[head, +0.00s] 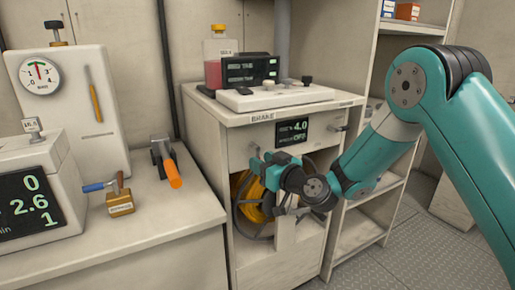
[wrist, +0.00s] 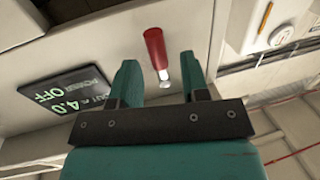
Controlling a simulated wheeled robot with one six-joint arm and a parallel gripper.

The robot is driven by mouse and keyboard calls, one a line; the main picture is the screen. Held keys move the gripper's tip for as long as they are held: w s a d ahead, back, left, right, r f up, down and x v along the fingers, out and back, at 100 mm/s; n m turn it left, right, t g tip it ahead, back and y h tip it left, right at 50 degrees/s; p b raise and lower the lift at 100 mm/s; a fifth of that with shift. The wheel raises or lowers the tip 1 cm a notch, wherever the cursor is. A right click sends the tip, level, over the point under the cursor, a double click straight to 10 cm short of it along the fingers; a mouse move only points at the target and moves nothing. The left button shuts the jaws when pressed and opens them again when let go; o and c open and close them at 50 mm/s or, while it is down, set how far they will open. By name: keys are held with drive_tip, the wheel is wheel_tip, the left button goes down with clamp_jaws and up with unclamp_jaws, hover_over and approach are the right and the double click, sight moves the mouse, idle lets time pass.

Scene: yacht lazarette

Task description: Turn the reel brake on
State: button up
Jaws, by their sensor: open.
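The reel cabinet (head: 235,125) carries a BRAKE label (head: 262,117) on its top front edge. In the wrist view a lever with a red grip (wrist: 155,48) and a pale metal end sticks out from the cabinet front. My gripper (wrist: 159,62) is open, its two fingers on either side of the lever, with nothing clearly gripped. In the head view my gripper (head: 258,162) is at the cabinet front below the label, and the red grip is not clearly visible there. A dark display (head: 292,131) reads 4.0 and OFF; it also shows in the wrist view (wrist: 65,92).
A yellow reel (head: 252,197) sits in the cabinet opening behind my arm. A knob (head: 340,128) projects at the front right. The left bench holds an orange-handled tool (head: 174,173) and a brass padlock-like block (head: 120,205). Open floor (head: 405,245) lies to the right.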

sight(261, 144)
drive_tip(key=shift+x, duration=1.25)
clamp_jaws()
drive_tip(key=shift+d+f+n+b, duration=0.1)
drive_tip(key=shift+f+n+b, duration=0.05)
drive_tip(key=shift+n+b, duration=0.15)
drive_tip(key=shift+w+d+r+n+h+b, duration=0.2)
drive_tip(key=shift+d+r+n+h+b, duration=0.4)
drive_tip(key=shift+n+b, duration=1.75)
drive_tip(key=shift+w+d+r+n+h+b, duration=0.25)
drive_tip(key=shift+r+n+h+b, duration=0.4)
drive_tip(key=shift+n+b, duration=1.7)
drive_tip(key=shift+w+d+r+n+h+b, duration=0.15)
drive_tip(key=shift+d+r+n+h+b, duration=0.5)
drive_tip(key=shift+n+b, duration=1.7)
drive_tip(key=shift+a+f+n+p, duration=0.2)
drive_tip(key=shift+f+n+p, duration=0.15)
drive_tip(key=shift+n, duration=0.2)
